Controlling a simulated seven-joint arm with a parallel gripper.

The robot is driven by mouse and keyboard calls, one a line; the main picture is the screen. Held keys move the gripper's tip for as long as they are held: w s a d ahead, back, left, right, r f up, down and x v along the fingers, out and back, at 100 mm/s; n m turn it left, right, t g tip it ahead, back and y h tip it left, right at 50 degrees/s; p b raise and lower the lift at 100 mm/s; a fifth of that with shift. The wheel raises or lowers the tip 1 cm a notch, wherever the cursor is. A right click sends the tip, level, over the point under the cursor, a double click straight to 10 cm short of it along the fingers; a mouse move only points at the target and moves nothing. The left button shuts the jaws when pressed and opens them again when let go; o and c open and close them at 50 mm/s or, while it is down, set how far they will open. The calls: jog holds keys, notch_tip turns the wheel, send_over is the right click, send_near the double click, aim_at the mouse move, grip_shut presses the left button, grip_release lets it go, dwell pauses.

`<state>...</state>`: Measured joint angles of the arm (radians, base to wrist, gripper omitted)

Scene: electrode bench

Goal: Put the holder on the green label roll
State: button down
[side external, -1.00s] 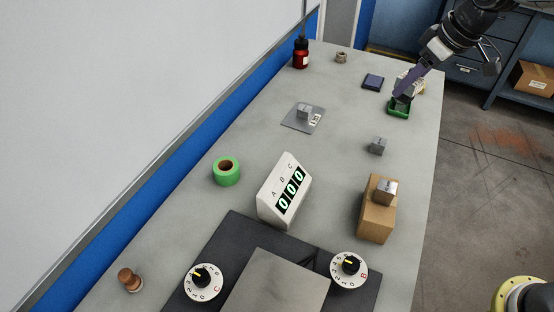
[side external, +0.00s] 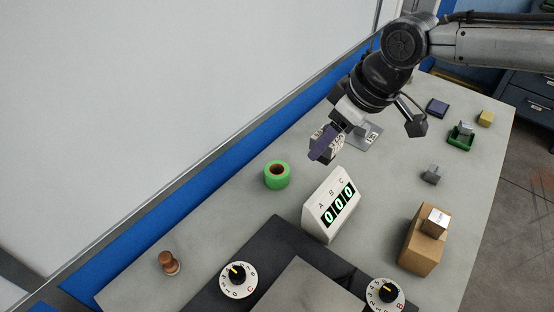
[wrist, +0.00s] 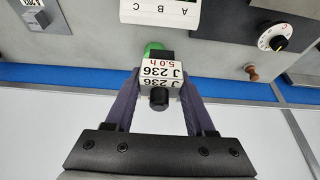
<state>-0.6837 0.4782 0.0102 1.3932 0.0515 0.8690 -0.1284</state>
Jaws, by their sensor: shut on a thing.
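My gripper (side external: 322,145) is shut on the holder (wrist: 160,72), a pale block with printed labels reading "J 236" and "5.0 h" and a dark round knob. In the wrist view the holder sits between the two purple fingers (wrist: 157,98). In the side view the fingers hide most of it. The green label roll (side external: 277,176) stands on the bench, its brown core hole facing up. The gripper is above the bench, up and to the right of the roll in the side view. In the wrist view the roll (wrist: 153,47) is largely hidden behind the holder.
A white A B C display (side external: 329,206) stands close to the roll. A grey plate (side external: 364,138) lies behind the gripper. A cardboard box (side external: 419,250) with a metal block, a green tray (side external: 460,143), and a brown knobbed piece (side external: 169,263) are farther off.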

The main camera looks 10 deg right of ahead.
jog(key=w+a+f, duration=0.4)
jog(key=w+f, duration=0.1)
jog(key=w+a+f, duration=0.2)
jog(key=w+a, duration=0.1)
jog(key=shift+w+f, duration=0.15)
jog(key=shift+f, duration=0.1)
jog(key=shift+w+a+f, duration=0.2)
jog(key=shift+w+f, duration=0.15)
jog(key=shift+f, duration=0.25)
jog(key=shift+w+a+f, duration=0.1)
jog(key=shift+f, duration=1.5)
jog(key=shift+f, duration=0.2)
jog(key=shift+c, duration=1.2)
grip_release()
jog(key=v, duration=1.2)
